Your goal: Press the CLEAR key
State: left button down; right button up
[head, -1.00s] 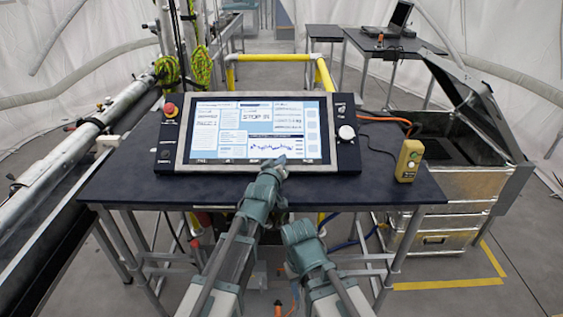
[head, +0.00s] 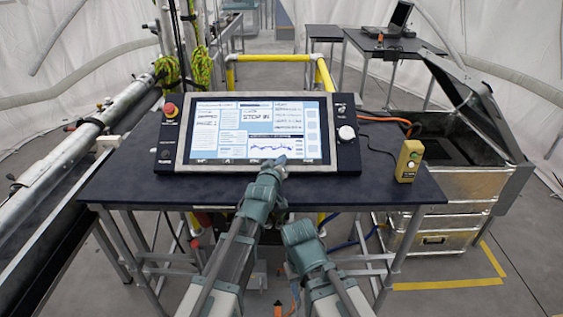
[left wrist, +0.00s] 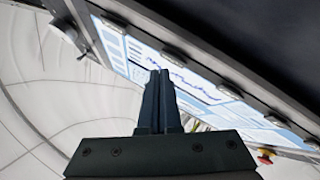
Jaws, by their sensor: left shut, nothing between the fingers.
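The console (head: 185,169) lies tilted on a dark table, with a lit screen (head: 232,118) showing panels and a line chart. Small labels run along the screen's bottom edge; they are too small to read, so I cannot tell which is CLEAR. My left gripper (head: 281,160) is shut and empty, its tips over the lower right part of the screen. In the left wrist view the shut fingers (left wrist: 161,80) point up in front of the screen (left wrist: 205,92); I cannot tell whether they touch it. My right arm is lower, its fingers not visible.
A red button (head: 170,109) is on the console's left side and a pale round knob (head: 346,132) on its right. A yellow control box (head: 408,160) stands on the dark table (head: 130,188) at right. An open metal case (head: 465,180) is beyond it.

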pick_arm(q)
jog(key=shift+w+f, duration=0.1)
jog(key=shift+f, duration=0.05)
dwell(0.4)
jog(key=shift+w+f+b, duration=0.15)
jog(key=shift+f+b, duration=0.05)
jog(key=shift+b, duration=0.15)
jog(key=shift+w+f+b, duration=0.2)
jog(key=shift+f+b, duration=0.1)
dwell(0.5)
jog(key=shift+s+r, duration=0.1)
jog(key=shift+r, duration=0.05)
dwell(0.3)
jog(key=shift+s+r+p, duration=0.35)
jog(key=shift+r+p, duration=0.15)
jog(key=shift+p, duration=0.15)
jog(key=shift+r, duration=0.1)
jog(key=s+r+p, duration=0.1)
jog(key=r+p, duration=0.1)
jog(key=s+r+p, duration=0.2)
jog(key=shift+w, duration=0.1)
dwell(0.3)
